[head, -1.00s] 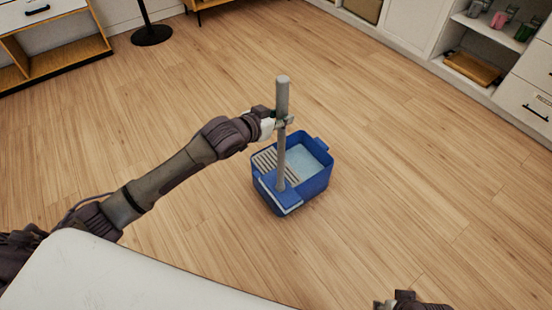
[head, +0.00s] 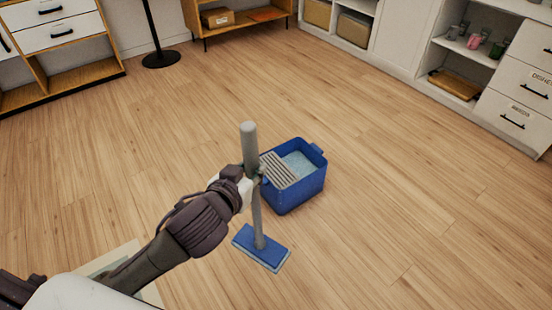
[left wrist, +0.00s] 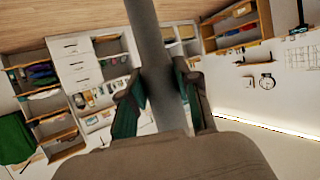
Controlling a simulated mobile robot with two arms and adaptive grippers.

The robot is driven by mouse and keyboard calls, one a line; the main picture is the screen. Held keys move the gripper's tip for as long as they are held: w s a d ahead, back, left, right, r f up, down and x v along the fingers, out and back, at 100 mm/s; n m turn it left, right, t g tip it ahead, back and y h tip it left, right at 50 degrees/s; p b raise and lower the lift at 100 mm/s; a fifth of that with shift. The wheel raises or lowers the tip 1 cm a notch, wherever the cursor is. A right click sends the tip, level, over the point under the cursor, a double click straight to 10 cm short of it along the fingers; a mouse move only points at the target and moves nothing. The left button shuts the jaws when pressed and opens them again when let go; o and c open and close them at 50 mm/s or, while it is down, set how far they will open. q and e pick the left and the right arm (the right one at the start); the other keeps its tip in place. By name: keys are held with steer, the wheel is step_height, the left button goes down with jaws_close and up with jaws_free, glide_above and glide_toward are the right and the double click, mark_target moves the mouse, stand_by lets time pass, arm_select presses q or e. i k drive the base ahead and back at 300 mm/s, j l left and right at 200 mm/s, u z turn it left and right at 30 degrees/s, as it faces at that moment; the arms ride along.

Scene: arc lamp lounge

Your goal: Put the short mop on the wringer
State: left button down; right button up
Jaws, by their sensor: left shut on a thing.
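The short mop (head: 248,140) has a grey handle and a flat blue head (head: 258,243) with a pale pad. My left gripper (head: 252,178) is shut on its handle below the top and holds it nearly upright. The handle also runs between the fingers (left wrist: 161,88) in the left wrist view. A blue bucket (head: 298,191) stands on the floor just behind and right of the mop. The slatted grey wringer (head: 278,168) is on its left part, partly hidden by the gripper. The mop head is in front of the bucket, apart from the wringer. Whether it touches the floor I cannot tell.
The wooden floor (head: 400,200) around the bucket is wide and clear. A black lamp base (head: 161,59) and wooden furniture (head: 100,78) stand at the back left. White shelves and drawers (head: 515,110) line the right. A pale mat (head: 118,262) lies at the lower left.

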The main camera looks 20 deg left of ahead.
mark_target(276, 170)
steer(key=i+j+z, duration=0.25)
steer(key=i+j, duration=0.15)
steer(key=j, duration=0.2)
steer(key=i+j+z, duration=0.1)
steer(key=j, duration=0.25)
steer(key=i+j+z, duration=0.15)
steer(key=i+j, duration=0.15)
steer(key=i+j+z, duration=0.1)
steer(key=j, duration=0.35)
